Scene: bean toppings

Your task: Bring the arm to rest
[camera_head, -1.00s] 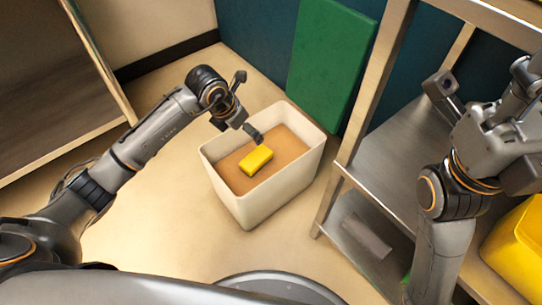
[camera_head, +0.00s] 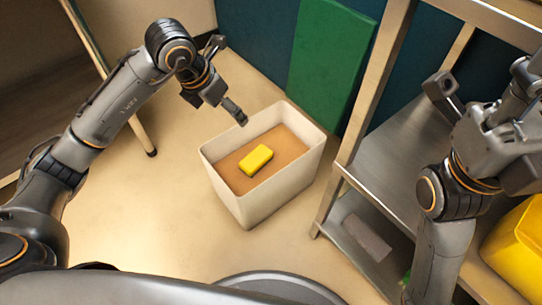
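My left gripper (camera_head: 228,78) is open and empty. In the head view it shows above and to the left of a white bin, with its two fingers spread apart. My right gripper (camera_head: 458,92) is at the right, over the metal shelf unit, and its nearer finger parts show.
A metal shelf unit (camera_head: 385,158) stands at the right, with a grey item (camera_head: 367,237) on its lower level. A yellow container (camera_head: 520,255) is at the lower right. A green panel (camera_head: 331,70) leans at the back wall. The floor left of the bin is clear.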

